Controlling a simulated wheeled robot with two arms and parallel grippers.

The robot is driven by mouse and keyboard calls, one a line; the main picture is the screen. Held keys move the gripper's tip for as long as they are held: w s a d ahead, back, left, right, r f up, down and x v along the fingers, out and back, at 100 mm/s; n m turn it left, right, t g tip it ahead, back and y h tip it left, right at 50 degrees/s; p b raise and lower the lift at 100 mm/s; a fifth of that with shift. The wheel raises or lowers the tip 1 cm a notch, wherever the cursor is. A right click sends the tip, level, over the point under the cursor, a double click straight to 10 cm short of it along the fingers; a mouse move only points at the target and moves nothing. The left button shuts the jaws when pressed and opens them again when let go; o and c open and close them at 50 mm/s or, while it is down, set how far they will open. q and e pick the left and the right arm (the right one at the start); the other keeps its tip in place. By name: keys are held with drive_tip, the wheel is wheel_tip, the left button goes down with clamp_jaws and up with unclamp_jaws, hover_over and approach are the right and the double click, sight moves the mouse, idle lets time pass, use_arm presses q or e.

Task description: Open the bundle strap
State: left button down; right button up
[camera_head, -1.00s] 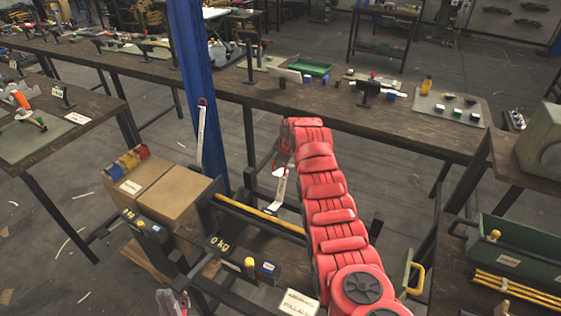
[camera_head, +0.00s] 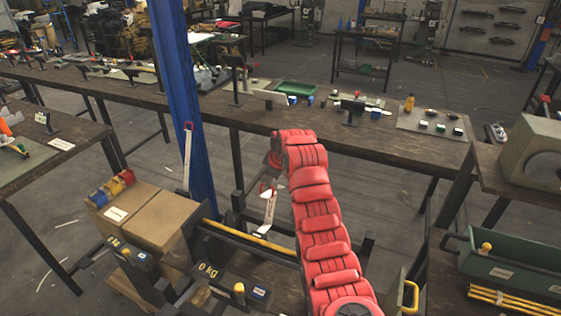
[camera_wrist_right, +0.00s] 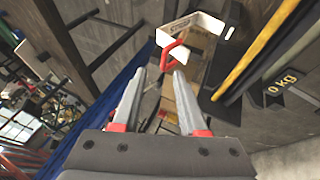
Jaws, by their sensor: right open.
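A white strap piece with a red loop (camera_wrist_right: 172,50) and printed text hangs by the rack in the right wrist view; the white part (camera_wrist_right: 197,26) is bent. In the head view a white strip (camera_head: 269,207) hangs below the end of my red right arm, and a second one (camera_head: 187,158) with a red end hangs by the blue post. My right gripper (camera_wrist_right: 160,74) is open, its two grey fingers apart, with the red loop just beyond the tips. Contact cannot be told. In the head view the arm hides most of that gripper. My left gripper is not in view.
Cardboard boxes (camera_head: 163,226) stand left of a dark rack with a yellow bar (camera_head: 248,240) and a 0 kg label (camera_head: 209,271). A blue post (camera_head: 183,100) rises behind. A long workbench (camera_head: 258,120) crosses behind, and a green tray (camera_head: 510,262) stands at right.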

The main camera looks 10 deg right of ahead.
drive_tip(key=p+v, duration=0.2)
drive_tip(key=v, duration=1.1)
drive_tip(key=shift+p, duration=0.4)
drive_tip(key=shift+d+r, duration=0.1)
drive_tip(key=shift+d, duration=0.05)
